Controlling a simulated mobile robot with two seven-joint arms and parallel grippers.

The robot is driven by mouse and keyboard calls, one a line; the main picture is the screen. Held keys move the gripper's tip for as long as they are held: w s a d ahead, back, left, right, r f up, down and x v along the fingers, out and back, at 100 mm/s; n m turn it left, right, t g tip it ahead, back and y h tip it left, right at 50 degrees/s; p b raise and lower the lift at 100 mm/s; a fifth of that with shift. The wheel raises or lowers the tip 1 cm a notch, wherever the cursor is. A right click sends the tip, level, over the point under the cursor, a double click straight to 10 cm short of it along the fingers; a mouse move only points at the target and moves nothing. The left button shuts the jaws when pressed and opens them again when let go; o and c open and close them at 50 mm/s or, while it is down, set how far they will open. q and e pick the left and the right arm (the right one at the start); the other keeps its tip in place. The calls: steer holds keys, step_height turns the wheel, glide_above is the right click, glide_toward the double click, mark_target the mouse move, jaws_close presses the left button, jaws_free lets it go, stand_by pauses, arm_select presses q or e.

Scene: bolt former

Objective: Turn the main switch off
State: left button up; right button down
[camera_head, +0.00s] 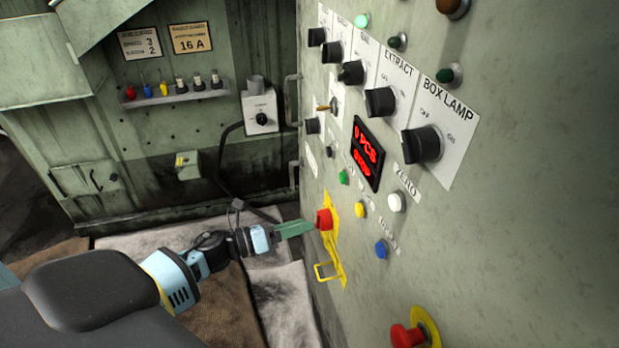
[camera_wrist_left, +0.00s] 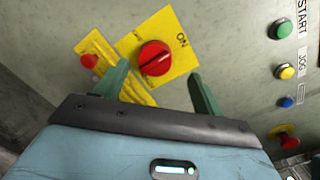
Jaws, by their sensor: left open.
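The main switch is a red rotary knob (camera_wrist_left: 154,58) on a yellow plate (camera_wrist_left: 183,45) marked ON, in the left wrist view. In the head view the red knob (camera_head: 324,219) stands out from the side of the grey-green panel. My left gripper (camera_head: 308,227) has green fingers pointing at the knob. In the left wrist view its open fingers (camera_wrist_left: 158,82) are spread to either side below the knob, with nothing between them. Whether a fingertip touches the knob I cannot tell. My right gripper is not in view.
A yellow bracket (camera_head: 325,271) juts out below the switch. Green (camera_head: 343,177), yellow (camera_head: 361,209), white (camera_head: 397,201) and blue (camera_head: 381,249) buttons sit to its right. A red mushroom button (camera_head: 407,335) is lower down. Black knobs and a red display (camera_head: 368,154) are above.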

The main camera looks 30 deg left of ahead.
mark_target(317, 221)
arm_select(q)
steer(key=shift+x, duration=2.05)
steer(key=shift+f, duration=0.1)
